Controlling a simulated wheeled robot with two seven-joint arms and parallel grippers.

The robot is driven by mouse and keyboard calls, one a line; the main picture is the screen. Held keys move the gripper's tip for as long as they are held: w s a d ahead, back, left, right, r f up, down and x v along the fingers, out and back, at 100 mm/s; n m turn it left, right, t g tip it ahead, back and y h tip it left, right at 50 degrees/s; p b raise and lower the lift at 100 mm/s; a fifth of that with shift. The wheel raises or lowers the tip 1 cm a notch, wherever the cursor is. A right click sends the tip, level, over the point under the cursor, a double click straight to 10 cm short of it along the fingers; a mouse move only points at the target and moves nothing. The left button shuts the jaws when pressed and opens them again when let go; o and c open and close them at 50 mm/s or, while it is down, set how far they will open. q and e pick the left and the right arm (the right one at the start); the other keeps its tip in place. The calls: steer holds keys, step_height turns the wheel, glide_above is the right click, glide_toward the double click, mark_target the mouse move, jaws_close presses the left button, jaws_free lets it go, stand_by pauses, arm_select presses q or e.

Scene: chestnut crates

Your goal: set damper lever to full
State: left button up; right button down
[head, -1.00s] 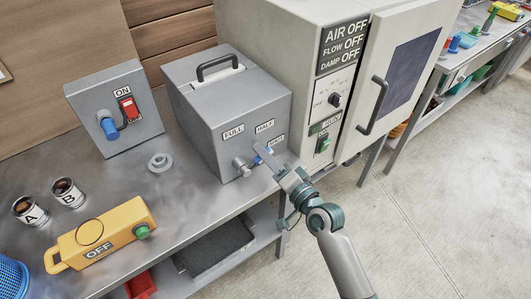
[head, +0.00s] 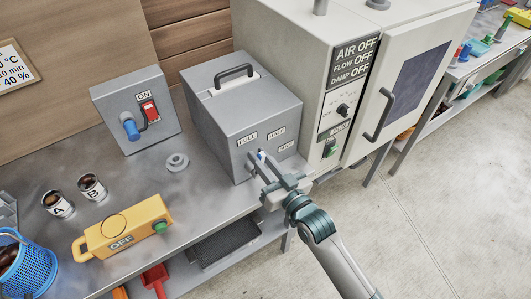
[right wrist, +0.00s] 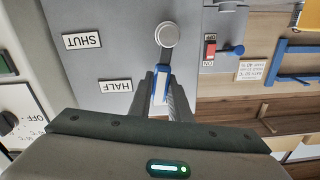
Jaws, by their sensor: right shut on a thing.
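The damper lever, with a blue handle (right wrist: 160,90) and round pivot (right wrist: 167,34), is on the front of a grey box (head: 225,130). My right gripper (head: 258,163) is shut on the handle. In the right wrist view the lever points straight down from the pivot, past the HALF label (right wrist: 115,86) on the side away from the SHUT label (right wrist: 80,41). The FULL label (head: 247,138) shows in the head view, above the gripper; I cannot see it in the wrist view. The oven panel (head: 350,55) reads DAMP OFF. My left gripper is out of view.
The oven (head: 300,40) stands close on the right of the box. A switch box (head: 135,110), a grey ring (head: 177,162), two cups (head: 58,204), a yellow OFF device (head: 125,228) and a blue basket (head: 25,265) occupy the bench. Floor on the right is clear.

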steer(key=shift+s+a+n+p, duration=0.4)
steer(key=shift+a+n, duration=0.1)
steer(key=shift+n, duration=0.6)
steer(key=c, duration=1.6)
jaws_free()
steer(key=shift+c, duration=0.2)
steer(key=shift+s+d, duration=0.1)
steer(key=b+v, duration=0.4)
steer(key=v, duration=1.3)
steer(key=shift+b, duration=0.3)
